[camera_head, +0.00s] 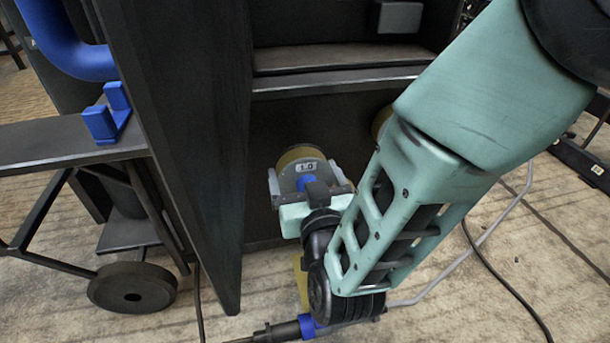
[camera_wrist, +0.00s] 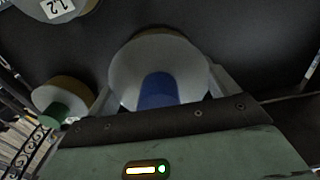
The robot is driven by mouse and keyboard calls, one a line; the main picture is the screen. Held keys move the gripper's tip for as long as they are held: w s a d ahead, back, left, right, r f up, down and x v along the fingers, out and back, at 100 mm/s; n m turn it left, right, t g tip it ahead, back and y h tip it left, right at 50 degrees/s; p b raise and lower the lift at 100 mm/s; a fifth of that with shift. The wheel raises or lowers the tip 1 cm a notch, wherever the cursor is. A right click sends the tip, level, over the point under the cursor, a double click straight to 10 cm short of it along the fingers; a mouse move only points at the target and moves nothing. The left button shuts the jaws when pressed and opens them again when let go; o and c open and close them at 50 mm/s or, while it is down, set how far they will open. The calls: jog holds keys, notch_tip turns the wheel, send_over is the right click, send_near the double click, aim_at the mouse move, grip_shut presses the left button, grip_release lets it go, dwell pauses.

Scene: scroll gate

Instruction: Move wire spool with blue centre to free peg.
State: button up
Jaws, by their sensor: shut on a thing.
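The wire spool with the blue centre (camera_head: 300,160) has a pale round face, a yellowish winding and a label reading about 1.0. It is in front of the dark panel in the head view and fills the middle of the wrist view (camera_wrist: 130,72). My gripper (camera_head: 311,184) is shut on it, with one finger at each side of the rim; the fingers also show in the wrist view (camera_wrist: 162,88). Whether the spool sits on a peg or hangs clear of the panel cannot be told. I see no bare peg; my arm hides part of the panel.
A spool with a green centre (camera_wrist: 62,97) is at left in the wrist view, and one labelled 1.2 (camera_wrist: 58,9) is at the top left. A dark upright side wall (camera_head: 190,120) stands left of my gripper. A shelf edge (camera_head: 335,80) runs above.

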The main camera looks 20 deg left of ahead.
jog(key=shift+p+x, duration=0.45)
jog(key=shift+x, duration=1.75)
dwell(2.6)
jog(key=shift+r, duration=0.15)
jog(key=o, duration=1.2)
jog(key=shift+s+d+p, duration=0.3)
jog(key=shift+s, duration=0.2)
jog(key=p+v, duration=0.6)
jog(key=v, duration=1)
jog(key=shift+s+d, duration=0.1)
jog(key=shift+d, duration=0.05)
